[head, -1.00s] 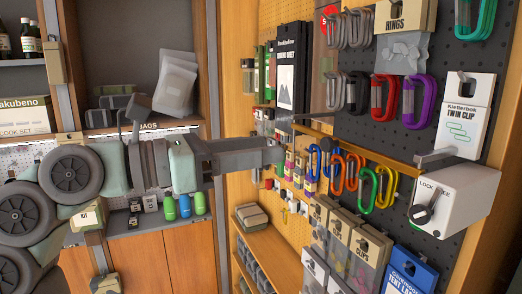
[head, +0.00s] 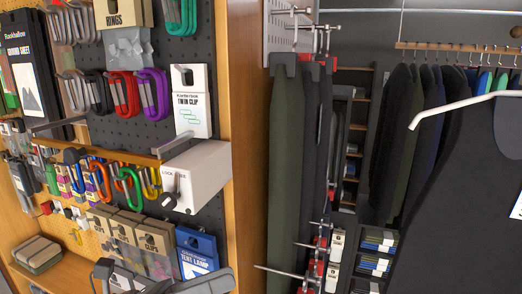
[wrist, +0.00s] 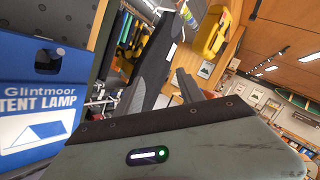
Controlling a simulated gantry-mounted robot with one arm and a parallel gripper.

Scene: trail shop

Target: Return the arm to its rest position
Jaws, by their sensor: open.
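In the head view, only dark grey pieces of my arm (head: 204,285) show at the bottom edge, below the blue tent lamp pack. The rest of the arm is out of that view. In the wrist view, the grey-green body of my gripper fills the lower part, with a small lit indicator on it. Dark fingers of my gripper (wrist: 172,62) reach up past it, apart, with nothing seen held between them. The blue tent lamp pack (wrist: 38,125) is close at the left of that view.
The pegboard (head: 152,58) at left carries carabiners, packs and a white lock box (head: 203,178). A wooden panel edge (head: 246,130) stands right of it. Hanging garments (head: 285,165) and a large dark garment on a white hanger (head: 455,190) fill the right.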

